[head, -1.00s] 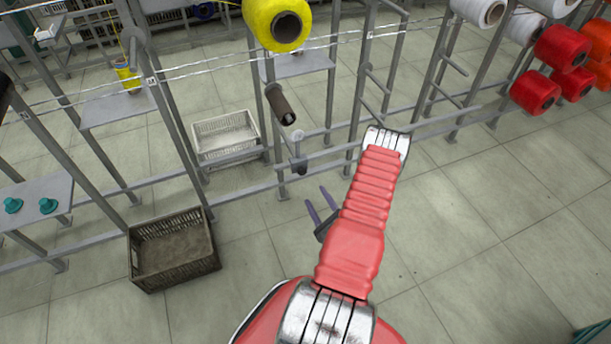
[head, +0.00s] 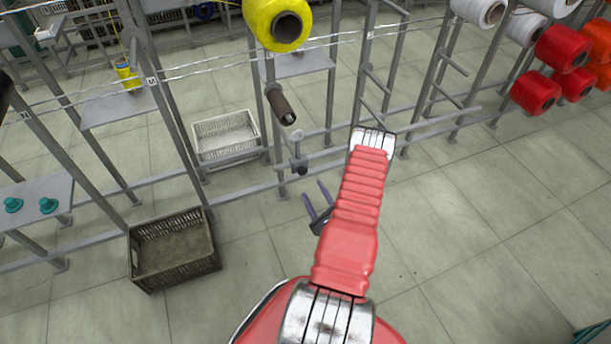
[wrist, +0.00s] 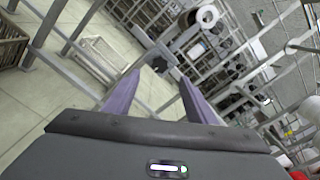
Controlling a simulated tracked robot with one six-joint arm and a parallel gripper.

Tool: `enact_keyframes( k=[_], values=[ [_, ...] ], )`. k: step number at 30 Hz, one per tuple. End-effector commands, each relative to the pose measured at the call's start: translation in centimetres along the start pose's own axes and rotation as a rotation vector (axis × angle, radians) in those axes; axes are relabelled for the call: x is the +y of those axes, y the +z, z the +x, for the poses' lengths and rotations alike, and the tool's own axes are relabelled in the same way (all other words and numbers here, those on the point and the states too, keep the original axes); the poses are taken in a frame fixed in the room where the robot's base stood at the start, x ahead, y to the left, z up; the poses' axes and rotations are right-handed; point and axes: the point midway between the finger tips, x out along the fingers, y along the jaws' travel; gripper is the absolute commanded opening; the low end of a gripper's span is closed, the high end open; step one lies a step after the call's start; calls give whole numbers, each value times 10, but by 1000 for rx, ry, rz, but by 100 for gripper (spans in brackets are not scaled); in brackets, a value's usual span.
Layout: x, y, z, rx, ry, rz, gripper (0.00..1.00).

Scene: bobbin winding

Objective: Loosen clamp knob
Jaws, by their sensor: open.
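The clamp knob (head: 300,167) is a small dark knob on a grey upright of the rack, below a dark brown cylinder (head: 281,105). In the wrist view a dark knob (wrist: 159,64) sits just beyond the gap between my fingertips. My gripper (head: 312,189) has two purple fingers, held apart with nothing between them. In the head view it is just below and slightly right of the knob. The fingers also show in the wrist view (wrist: 158,77). They appear apart from the knob.
A yellow spool (head: 262,22) hangs above the knob. A pale crate (head: 226,157) stands behind the rack, and a brown crate (head: 138,268) stands on the floor at left. Red spools (head: 535,91) are at upper right. The tiled floor at right is clear.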

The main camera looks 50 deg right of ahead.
Motion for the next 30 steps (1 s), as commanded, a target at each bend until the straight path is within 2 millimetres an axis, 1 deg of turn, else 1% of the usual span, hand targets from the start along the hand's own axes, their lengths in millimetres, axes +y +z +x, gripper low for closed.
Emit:
enact_keyframes(
  k=[1, 9, 16, 21, 30],
  values=[
    [1, 1, 9, -3, 2, -1, 51],
    [0, 1, 51, -3, 0, -1, 51],
    [0, 1, 82, -2, 0, -1, 51],
    [0, 0, 92, 1, 0, 1, 51],
    [0, 0, 93, 1, -1, 1, 50]
  ],
)
